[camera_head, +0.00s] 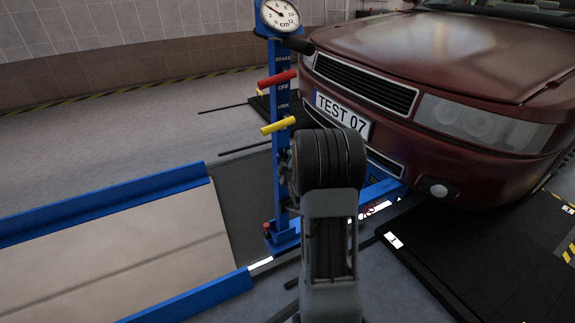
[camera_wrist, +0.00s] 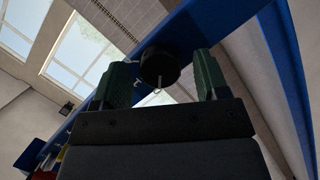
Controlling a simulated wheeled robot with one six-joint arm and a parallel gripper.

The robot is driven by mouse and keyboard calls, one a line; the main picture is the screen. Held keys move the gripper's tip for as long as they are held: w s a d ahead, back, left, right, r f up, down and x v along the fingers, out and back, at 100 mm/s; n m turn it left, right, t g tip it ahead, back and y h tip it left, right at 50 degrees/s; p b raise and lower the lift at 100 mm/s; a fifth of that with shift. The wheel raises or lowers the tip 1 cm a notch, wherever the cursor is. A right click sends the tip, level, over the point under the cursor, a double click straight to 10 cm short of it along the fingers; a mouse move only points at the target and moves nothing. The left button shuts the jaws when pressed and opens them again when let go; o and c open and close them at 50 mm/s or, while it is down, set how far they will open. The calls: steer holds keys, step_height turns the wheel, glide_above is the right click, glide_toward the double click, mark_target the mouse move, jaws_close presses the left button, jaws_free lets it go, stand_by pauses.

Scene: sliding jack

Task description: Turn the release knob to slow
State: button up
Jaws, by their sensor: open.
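The release knob (camera_wrist: 160,66) is a dark round knob with a thin light pointer, on the blue column in the wrist view. My gripper (camera_wrist: 163,83) is open, with one green finger on each side of the knob. I cannot tell whether either finger touches it. In the head view my arm hides the knob and most of the gripper. The blue jack column (camera_head: 282,95) stands upright there, with a round gauge (camera_head: 280,15) on top. I cannot read any slow mark.
The column carries a red lever (camera_head: 277,79) and a yellow lever (camera_head: 278,126). A dark red car (camera_head: 450,55) with a TEST 07 plate stands close on the right. Blue rails (camera_head: 100,205) border a pale platform at the left. Open floor lies behind it.

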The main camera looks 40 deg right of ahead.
steer(key=c, duration=0.9)
